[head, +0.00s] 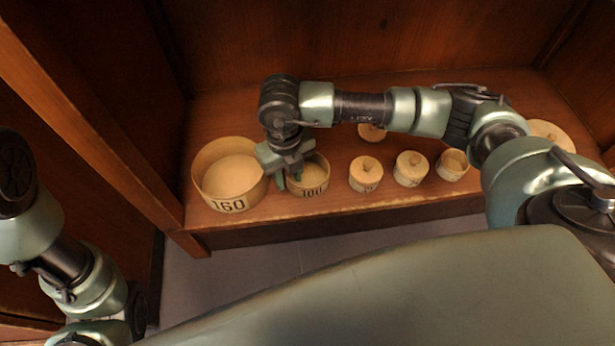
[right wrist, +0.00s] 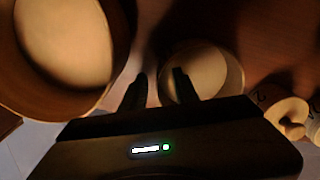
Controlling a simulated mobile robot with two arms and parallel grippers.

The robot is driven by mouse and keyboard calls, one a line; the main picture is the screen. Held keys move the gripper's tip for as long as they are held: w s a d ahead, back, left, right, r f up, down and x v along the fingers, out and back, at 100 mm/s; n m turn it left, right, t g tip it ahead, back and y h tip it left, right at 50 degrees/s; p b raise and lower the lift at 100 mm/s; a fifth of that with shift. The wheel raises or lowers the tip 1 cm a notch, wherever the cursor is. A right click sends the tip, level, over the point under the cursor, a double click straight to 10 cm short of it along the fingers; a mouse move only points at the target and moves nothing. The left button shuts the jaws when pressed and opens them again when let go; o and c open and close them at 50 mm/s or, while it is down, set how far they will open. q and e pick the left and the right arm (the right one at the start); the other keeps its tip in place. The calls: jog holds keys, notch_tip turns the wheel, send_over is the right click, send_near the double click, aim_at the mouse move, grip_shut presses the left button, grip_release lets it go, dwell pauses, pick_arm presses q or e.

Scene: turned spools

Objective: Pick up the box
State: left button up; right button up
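Round wooden boxes stand on a wooden shelf; the task does not say which one is the box. An open box marked 100 (head: 312,184) is under my right gripper (head: 288,178). In the right wrist view, the fingers of my right gripper (right wrist: 160,82) are apart, one on each side of the near-left wall of this box (right wrist: 212,72). One finger is over its inside and the other outside. I see no contact with the wall. My left arm shows at the left of the head view, but its gripper does not.
A larger open box marked 160 (head: 231,177) stands close on the left, also large in the right wrist view (right wrist: 65,45). A wooden side wall (head: 110,110) bounds the shelf.

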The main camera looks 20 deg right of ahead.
grip_shut()
jog(key=shift+r, duration=0.15)
